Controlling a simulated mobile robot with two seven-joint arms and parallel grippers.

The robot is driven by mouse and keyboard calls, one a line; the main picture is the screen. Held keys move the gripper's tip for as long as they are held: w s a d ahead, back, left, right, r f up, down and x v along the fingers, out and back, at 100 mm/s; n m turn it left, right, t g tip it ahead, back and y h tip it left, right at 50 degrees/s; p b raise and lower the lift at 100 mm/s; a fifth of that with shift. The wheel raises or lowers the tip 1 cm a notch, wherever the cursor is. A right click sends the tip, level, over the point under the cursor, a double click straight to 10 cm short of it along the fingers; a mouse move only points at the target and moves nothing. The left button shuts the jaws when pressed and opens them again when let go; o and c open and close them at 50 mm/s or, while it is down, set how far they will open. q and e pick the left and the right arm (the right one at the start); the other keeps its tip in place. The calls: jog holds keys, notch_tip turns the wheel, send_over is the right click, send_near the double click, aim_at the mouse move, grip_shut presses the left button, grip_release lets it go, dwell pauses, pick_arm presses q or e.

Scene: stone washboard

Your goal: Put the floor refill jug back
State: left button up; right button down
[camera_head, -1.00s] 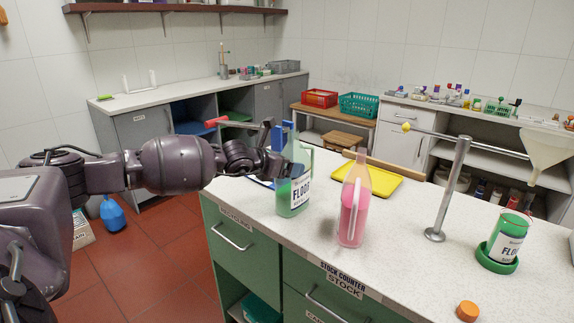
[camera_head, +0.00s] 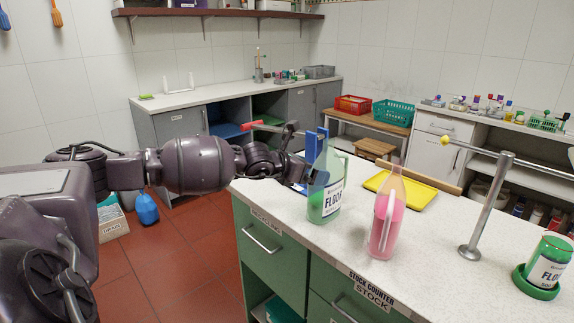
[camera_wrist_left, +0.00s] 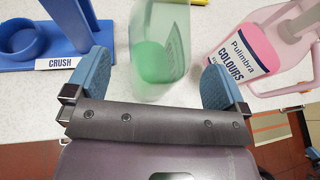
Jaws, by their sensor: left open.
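The floor refill jug (camera_head: 325,203) is a clear jug with green liquid and a white FLOOR label. It stands upright on the counter. My left gripper (camera_head: 312,178) is at its left side, open. In the left wrist view the jug (camera_wrist_left: 160,60) shows between the two spread fingers of the left gripper (camera_wrist_left: 156,80), with a gap on each side. A smaller green FLOOR bottle (camera_head: 546,262) sits in a green ring holder (camera_head: 535,288) at the right. My right gripper is not in view.
A pink jug (camera_head: 384,225), labelled COLOURS in the wrist view, stands close to the right of the floor jug. A blue CRUSH stand (camera_wrist_left: 45,45) is on the other side. A yellow tray (camera_head: 412,190) lies behind, and a metal post (camera_head: 488,205) stands further right.

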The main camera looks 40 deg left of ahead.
pick_arm(q)
jog(key=shift+f+p+v, duration=0.25)
jog(key=shift+p+v, duration=0.5)
jog(key=shift+v, duration=3.15)
jog(key=s+d+f+m+y, duration=0.1)
jog(key=s+d+f+m, duration=0.5)
jog(key=s+f+m, duration=0.3)
jog(key=s+d+f+m+g+y, duration=0.1)
jog(key=s+d+f+m, duration=0.6)
jog(key=f+m, duration=0.6)
jog(key=s+d+f+m+y, duration=0.2)
jog(key=s+d+f+m, duration=0.4)
jog(key=s+f+m, duration=0.6)
jog(key=shift+d+f+g, duration=0.35)
jog(key=shift+g, duration=0.05)
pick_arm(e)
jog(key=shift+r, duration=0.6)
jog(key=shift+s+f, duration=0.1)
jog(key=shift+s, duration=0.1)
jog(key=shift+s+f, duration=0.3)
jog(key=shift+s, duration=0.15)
